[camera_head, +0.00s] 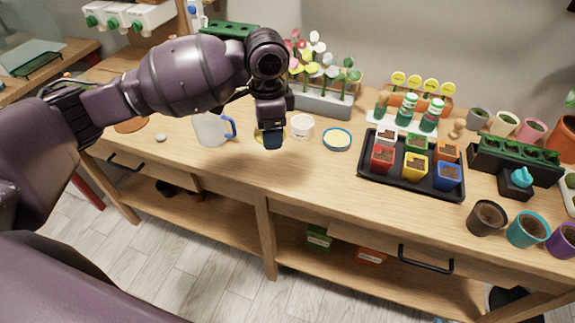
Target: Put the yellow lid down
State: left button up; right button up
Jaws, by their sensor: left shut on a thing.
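My left gripper (272,137) reaches in from the left and points down over the middle of the bench. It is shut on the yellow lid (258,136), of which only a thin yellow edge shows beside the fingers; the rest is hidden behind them. I cannot tell whether the lid touches the bench top. My right gripper is not in view.
A white jar (301,126) stands just right of my left gripper, with a blue-rimmed dish (337,147) beyond. A clear jug (210,130) with a blue handle stands to the left. A black tray (370,180) of coloured pots lies right. Bare wood lies in front.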

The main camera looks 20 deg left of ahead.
pick_arm(q)
jog(key=m, duration=0.1)
jog(key=w+r+m, duration=0.1)
jog(key=m, duration=0.1)
jog(key=shift+w+d+r, duration=0.15)
jog(key=shift+d, duration=0.15)
notch_tip(320, 180, up, 2)
jog(key=w+m, duration=0.2)
jog(key=m, duration=1)
send_over(288, 167)
notch_tip(288, 167, down, 11)
jog(key=shift+f, duration=0.1)
jog(key=shift+f+b, duration=0.5)
jog(key=shift+f, duration=2.9)
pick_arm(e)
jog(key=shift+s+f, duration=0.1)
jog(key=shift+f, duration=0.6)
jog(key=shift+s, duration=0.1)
pick_arm(q)
jog(key=o, duration=0.9)
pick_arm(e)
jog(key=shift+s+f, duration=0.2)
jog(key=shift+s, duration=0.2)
